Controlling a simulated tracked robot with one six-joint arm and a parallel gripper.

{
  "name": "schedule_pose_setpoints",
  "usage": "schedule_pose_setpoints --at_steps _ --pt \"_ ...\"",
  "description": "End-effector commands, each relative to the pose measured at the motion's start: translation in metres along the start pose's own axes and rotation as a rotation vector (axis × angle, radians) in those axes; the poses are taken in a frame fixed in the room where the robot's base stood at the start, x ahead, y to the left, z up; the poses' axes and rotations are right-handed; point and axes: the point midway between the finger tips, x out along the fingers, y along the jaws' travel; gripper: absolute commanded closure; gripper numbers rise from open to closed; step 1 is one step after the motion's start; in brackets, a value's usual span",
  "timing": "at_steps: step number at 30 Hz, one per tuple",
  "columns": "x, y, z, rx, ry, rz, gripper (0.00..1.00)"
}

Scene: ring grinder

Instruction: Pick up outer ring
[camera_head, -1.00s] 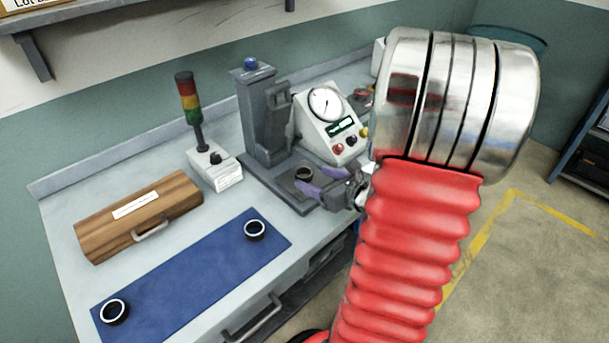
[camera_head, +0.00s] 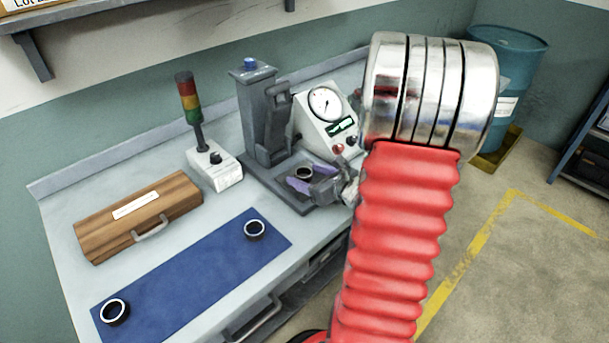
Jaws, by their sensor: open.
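A small dark ring (camera_head: 304,173) sits on the base of the grey press-like machine (camera_head: 262,125). My gripper (camera_head: 303,179) is low over that base with its purple fingers apart, close around the ring; contact cannot be made out. Two more dark rings with pale rims lie on the blue mat (camera_head: 185,272): one ring (camera_head: 254,230) near its right end and one ring (camera_head: 114,312) near its left end. Which ring is the outer ring cannot be told from looks alone. My gripper is well to the right of both mat rings.
A wooden case (camera_head: 140,217) lies at the left of the grey bench. A signal light (camera_head: 191,105) on a white box and a gauge box (camera_head: 325,115) flank the machine. A blue drum (camera_head: 510,75) stands at the right. My red-sleeved arm hides the bench's right part.

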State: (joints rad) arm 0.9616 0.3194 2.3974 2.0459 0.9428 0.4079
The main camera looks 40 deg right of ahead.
Motion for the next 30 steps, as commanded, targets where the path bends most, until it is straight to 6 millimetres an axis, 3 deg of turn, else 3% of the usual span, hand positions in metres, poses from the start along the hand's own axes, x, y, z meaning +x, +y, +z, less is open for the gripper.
schedule_pose_setpoints --at_steps 22,30 --pt "-0.0001 -0.0001 0.0003 0.000 -0.001 0.000 0.89" --pt "-0.0008 -0.0002 0.0022 -0.001 -0.001 0.000 0.89"
